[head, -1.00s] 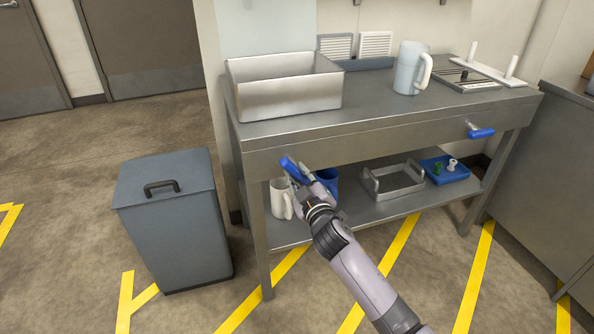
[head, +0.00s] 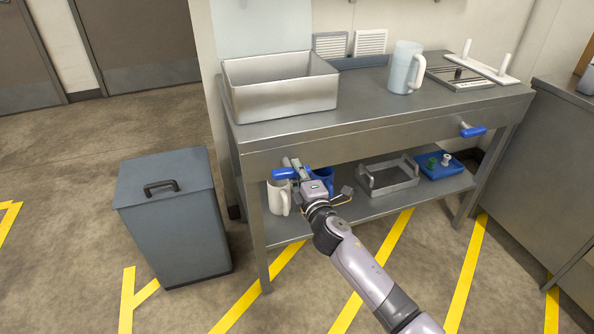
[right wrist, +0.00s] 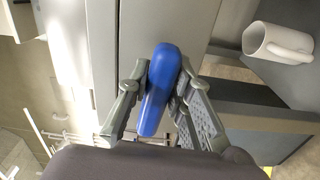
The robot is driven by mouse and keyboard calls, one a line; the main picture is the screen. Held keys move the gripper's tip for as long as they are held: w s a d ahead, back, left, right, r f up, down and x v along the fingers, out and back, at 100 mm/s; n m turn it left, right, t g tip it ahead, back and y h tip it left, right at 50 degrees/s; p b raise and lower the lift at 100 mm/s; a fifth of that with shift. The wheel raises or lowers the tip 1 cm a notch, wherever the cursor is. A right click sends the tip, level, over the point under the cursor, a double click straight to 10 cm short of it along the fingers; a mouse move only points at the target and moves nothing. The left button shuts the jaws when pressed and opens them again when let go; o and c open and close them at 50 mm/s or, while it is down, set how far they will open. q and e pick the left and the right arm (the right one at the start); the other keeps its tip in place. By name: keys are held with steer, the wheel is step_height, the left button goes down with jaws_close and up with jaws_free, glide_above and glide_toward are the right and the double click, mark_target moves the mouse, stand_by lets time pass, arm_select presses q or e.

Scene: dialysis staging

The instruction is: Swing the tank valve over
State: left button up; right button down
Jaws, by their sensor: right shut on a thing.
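A blue lever handle (head: 284,173) sits at the front left of the steel bench, below the steel tank (head: 283,99). It lies about level in the head view. My right gripper (head: 296,168) is shut on this handle, and its fingers partly cover it. In the right wrist view the blue handle (right wrist: 160,88) lies between the two fingers (right wrist: 158,92), one on each side. The valve body behind the handle is hidden. A second blue lever (head: 473,131) sits at the right of the bench front, apart from my gripper. My left gripper is not in view.
On the lower shelf, a white mug (head: 278,197) and a blue mug (head: 325,178) stand close to my right gripper. A steel tray (head: 388,183) and a blue tray (head: 453,170) are farther right. A grey bin (head: 172,235) stands on the floor left of the bench.

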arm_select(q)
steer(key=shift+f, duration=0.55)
arm_select(e)
steer(key=shift+r+n, duration=0.15)
steer(key=shift+n, duration=0.35)
steer(key=c, duration=1.4)
jaws_free()
steer(key=shift+c, duration=0.2)
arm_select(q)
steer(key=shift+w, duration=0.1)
arm_select(e)
steer(key=shift+s, duration=0.15)
steer(key=v, duration=1.1)
steer(key=shift+s, duration=0.35)
